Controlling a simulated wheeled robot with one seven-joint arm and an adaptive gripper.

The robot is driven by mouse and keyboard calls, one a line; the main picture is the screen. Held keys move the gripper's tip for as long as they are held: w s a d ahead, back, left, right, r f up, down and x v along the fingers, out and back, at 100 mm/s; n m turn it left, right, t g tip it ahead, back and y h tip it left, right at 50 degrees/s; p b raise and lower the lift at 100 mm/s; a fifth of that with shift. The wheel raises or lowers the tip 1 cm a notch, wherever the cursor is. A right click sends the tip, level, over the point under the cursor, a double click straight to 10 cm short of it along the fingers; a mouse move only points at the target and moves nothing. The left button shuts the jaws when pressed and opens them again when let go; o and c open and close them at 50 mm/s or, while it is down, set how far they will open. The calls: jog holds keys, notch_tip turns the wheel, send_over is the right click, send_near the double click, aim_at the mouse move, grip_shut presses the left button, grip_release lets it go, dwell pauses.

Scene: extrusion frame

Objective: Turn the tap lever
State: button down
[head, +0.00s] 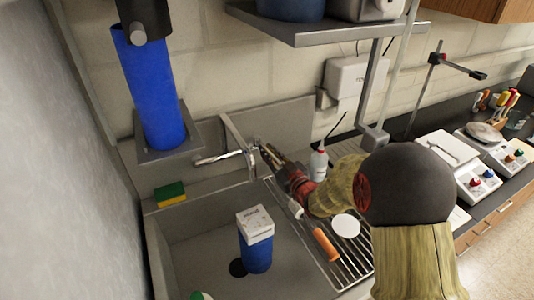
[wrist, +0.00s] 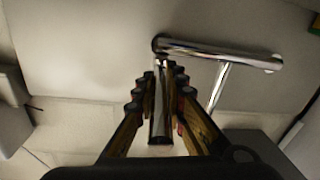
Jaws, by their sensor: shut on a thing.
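The chrome tap (head: 220,157) stands at the back of the sink, with its spout reaching left in the head view. In the wrist view the tap spout (wrist: 225,53) runs to the right, and the chrome tap lever (wrist: 158,110) points down the picture between my fingers. My gripper (wrist: 164,75) is shut on the lever, with a finger on each side of it. In the head view my gripper (head: 266,152) is at the right side of the tap, and the lever is mostly hidden by the fingers.
The sink (head: 190,245) holds a blue container with a white box on top. A yellow-green sponge (head: 170,193) lies on the left ledge. A wire drying rack (head: 345,265), a white bottle (head: 318,165) and an overhead shelf (head: 330,32) are near my arm.

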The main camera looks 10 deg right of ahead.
jog(key=n+y, duration=0.1)
jog(key=d+n+g+y, duration=0.1)
jog(key=y, duration=0.1)
jog(key=w+d+n+g+y+p, duration=0.1)
jog(key=y, duration=0.1)
jog(key=shift+n, duration=0.3)
jog(key=c, duration=1.8)
grip_release()
jog(key=shift+d, duration=0.1)
jog(key=v, duration=1.2)
jog(key=shift+w+r, duration=0.1)
jog(key=shift+r, duration=0.1)
jog(key=shift+c, duration=0.4)
